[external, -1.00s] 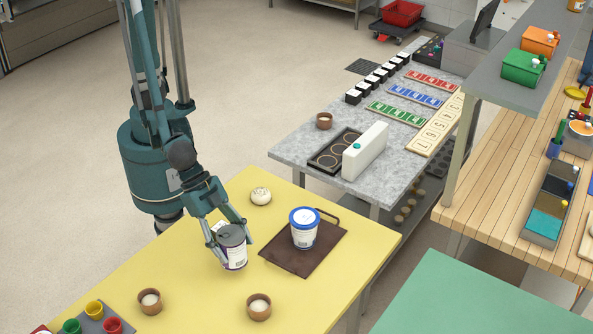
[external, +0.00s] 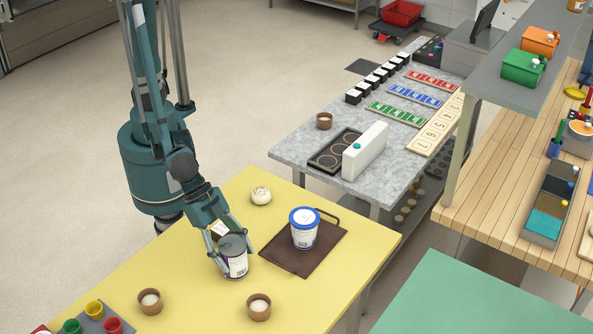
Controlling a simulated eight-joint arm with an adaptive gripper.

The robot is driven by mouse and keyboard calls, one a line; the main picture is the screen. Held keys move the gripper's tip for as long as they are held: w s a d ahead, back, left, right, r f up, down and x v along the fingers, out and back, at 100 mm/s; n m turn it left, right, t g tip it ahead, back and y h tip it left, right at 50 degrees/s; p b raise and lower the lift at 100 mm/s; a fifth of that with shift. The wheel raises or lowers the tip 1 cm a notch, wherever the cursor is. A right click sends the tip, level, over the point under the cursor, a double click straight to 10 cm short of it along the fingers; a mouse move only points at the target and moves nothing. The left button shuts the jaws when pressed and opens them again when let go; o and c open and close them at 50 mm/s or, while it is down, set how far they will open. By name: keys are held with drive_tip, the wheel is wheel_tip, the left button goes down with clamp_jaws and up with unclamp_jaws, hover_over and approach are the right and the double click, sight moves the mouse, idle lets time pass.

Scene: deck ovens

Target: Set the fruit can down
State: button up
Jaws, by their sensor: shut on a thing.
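The fruit can (external: 237,264) is a grey-topped can with a white and dark label. It is upright over the yellow table (external: 205,295), left of the brown tray. My gripper (external: 234,256) is shut on it, with a finger on each side. The can's base is at or very close to the table top; I cannot tell whether it touches.
A brown tray (external: 279,263) holds a white tub with a blue lid (external: 304,229). Two small brown cups (external: 150,301) (external: 259,307) stand in front. The table between the can and these cups is clear.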

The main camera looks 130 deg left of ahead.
drive_tip(key=shift+f, duration=0.15)
drive_tip(key=o, duration=1.3)
drive_tip(key=shift+c, duration=0.2)
drive_tip(key=shift+r, duration=0.2)
drive_tip(key=p+v, duration=0.2)
drive_tip(key=v, duration=1)
drive_tip(key=shift+a, duration=0.1)
